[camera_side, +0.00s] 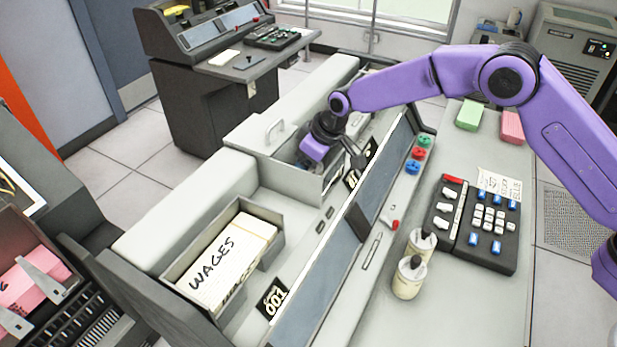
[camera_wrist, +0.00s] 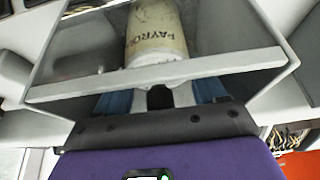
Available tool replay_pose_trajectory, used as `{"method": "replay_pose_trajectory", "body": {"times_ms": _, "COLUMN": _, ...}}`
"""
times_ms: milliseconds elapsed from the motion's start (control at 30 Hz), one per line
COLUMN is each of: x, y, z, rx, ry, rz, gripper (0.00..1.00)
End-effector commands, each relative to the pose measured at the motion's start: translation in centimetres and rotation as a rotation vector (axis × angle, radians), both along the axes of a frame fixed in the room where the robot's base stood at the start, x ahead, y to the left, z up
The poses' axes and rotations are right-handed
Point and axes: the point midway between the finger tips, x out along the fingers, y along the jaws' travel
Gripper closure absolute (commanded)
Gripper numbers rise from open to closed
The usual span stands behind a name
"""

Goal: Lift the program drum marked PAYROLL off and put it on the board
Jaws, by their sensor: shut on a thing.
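In the side view my gripper (camera_side: 316,160) reaches down into the grey bay (camera_side: 333,190) at the far end of the machine, and the drum is hidden there. I cannot tell which surface is the board.
A card tray marked WAGES (camera_side: 222,262) sits at the near end of the machine. Two cream cylinders with dark tops (camera_side: 408,278) stand on the desk beside a black keypad (camera_side: 478,225). Red, green and blue round pieces (camera_side: 418,153) line the ledge. Bare desk (camera_side: 450,310) lies in front.

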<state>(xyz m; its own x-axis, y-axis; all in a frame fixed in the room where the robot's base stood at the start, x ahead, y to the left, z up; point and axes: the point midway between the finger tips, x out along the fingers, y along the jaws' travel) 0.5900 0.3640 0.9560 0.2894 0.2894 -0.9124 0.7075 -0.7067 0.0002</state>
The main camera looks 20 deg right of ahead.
Motion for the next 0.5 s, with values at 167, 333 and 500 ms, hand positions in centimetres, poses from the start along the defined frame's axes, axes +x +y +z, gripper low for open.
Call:
{"method": "replay_pose_trajectory", "body": {"times_ms": 167, "x": 0.1, "y": 0.0, "z": 0.5, "rx": 0.002, "ry": -0.002, "rz": 0.000, "gripper": 0.72}}
{"method": "replay_pose_trajectory", "body": {"times_ms": 333, "x": 0.1, "y": 0.1, "z": 2.8, "rx": 0.004, "ry": -0.005, "rz": 0.000, "gripper": 0.72}}
{"method": "replay_pose_trajectory", "body": {"times_ms": 500, "x": 0.1, "y": 0.1, "z": 6.0, "rx": 0.005, "ry": -0.005, "rz": -0.001, "gripper": 0.72}}
